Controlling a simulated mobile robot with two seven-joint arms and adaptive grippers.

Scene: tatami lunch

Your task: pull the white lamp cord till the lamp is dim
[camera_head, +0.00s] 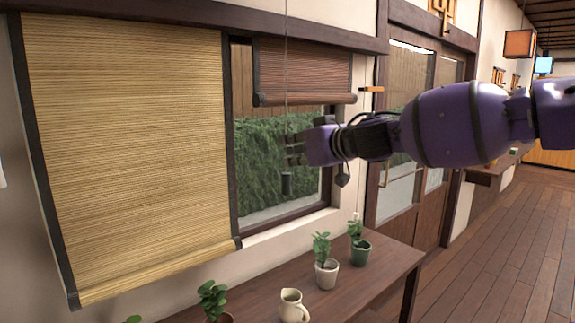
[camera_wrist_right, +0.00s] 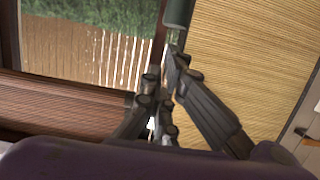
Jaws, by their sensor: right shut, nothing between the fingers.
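A thin pale cord (camera_head: 286,60) hangs from the top edge in front of the window, with a dark cylindrical pull (camera_head: 287,184) at its lower end. I cannot tell whether this is the white lamp cord. My right gripper (camera_head: 292,149) reaches in from the right at the cord, above the pull. In the right wrist view the fingers (camera_wrist_right: 168,88) are shut with nothing held, close to a grey-green cylinder (camera_wrist_right: 178,13) that looks like the pull. No lamp clearly joined to this cord shows. My left gripper is out of view.
A tan blind (camera_head: 130,150) covers the left window; a brown blind (camera_head: 305,72) is rolled partway up. Below stands a wooden counter (camera_head: 385,268) with potted plants (camera_head: 327,272) and a cream jug (camera_head: 291,306). An orange lantern (camera_head: 520,43) and blue lantern (camera_head: 543,65) hang far right.

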